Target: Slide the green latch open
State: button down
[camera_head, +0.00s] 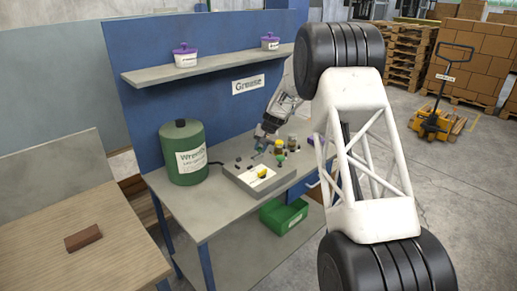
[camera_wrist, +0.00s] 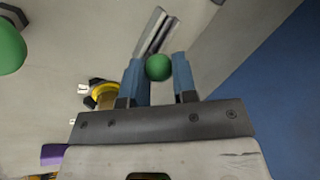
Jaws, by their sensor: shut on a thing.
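The green latch's round knob (camera_wrist: 158,67) shows in the wrist view between the two blue fingers of my gripper (camera_wrist: 159,75). My gripper is shut on this knob. A grey metal rail or bar (camera_wrist: 151,30) runs up from behind the knob; how the two join is hidden. In the head view my gripper (camera_head: 259,146) is small, reaching down over the back of a grey box (camera_head: 239,184) on the workbench. The held knob cannot be made out there.
A second green ball (camera_wrist: 9,46) and a yellow knob (camera_wrist: 104,91) lie left of my fingers in the wrist view. On the workbench (camera_head: 200,215), a big green canister (camera_head: 184,166) stands left of the box. A blue panel (camera_head: 216,110) rises behind.

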jog(key=shift+w+d, duration=0.1)
jog(key=c, duration=0.9)
grip_release()
jog(key=shift+r, duration=0.1)
jog(key=shift+v, duration=3.85)
